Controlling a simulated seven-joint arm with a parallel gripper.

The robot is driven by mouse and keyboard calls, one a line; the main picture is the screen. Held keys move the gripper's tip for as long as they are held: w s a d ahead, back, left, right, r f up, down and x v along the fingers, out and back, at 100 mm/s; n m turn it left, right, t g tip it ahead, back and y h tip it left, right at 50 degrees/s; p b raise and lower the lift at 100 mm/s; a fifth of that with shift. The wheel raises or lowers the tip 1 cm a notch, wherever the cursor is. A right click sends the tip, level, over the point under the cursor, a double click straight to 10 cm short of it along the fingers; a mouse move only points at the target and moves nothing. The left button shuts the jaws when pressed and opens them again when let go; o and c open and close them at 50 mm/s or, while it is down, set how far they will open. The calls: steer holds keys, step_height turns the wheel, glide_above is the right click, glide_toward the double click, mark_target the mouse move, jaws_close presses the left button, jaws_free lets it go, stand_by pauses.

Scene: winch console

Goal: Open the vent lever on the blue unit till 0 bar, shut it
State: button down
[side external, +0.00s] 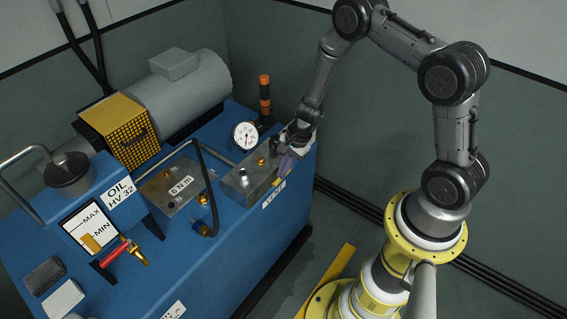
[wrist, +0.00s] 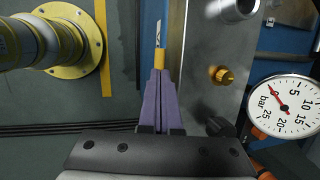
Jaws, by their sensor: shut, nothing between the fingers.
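The blue unit (side external: 235,247) fills the left and middle of the side external view. My gripper (wrist: 158,72) is shut, its purple fingers together with nothing between them. It is at the right end of the unit, beside a grey metal block (side external: 237,188). A small yellow piece (wrist: 160,60), possibly the vent lever's end, lies just beyond the fingertips; I cannot tell whether they touch it. A white label (side external: 272,197) is on the unit's front edge below. The pressure gauge (wrist: 284,106) has a red needle pointing up-left in the wrist view; its exact reading is unclear.
A brass knob (wrist: 222,75) stands on the block near my fingers. A second block marked 6 Nm (side external: 176,190), a bent pipe, an orange-black handle (side external: 264,95) and a motor (side external: 185,90) crowd the unit's top. Floor in front is mostly clear.

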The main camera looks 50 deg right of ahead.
steer(key=s+a+r+n+t, duration=0.1)
steer(key=a+r+n+t, duration=0.15)
steer(key=r, duration=2.25)
steer(key=s+a+r+n+t, duration=0.2)
steer(key=s+a+r+n, duration=0.25)
steer(key=s+r, duration=0.4)
steer(key=s+d+r+n+g+h, duration=0.1)
steer(key=s+d+r+n+h, duration=0.1)
steer(key=s+n, duration=0.9)
steer(key=s+d, duration=0.1)
steer(key=s, duration=0.2)
steer(key=shift+s+r+h, duration=0.15)
steer(key=shift+s+h, duration=0.05)
steer(key=shift+h, duration=0.1)
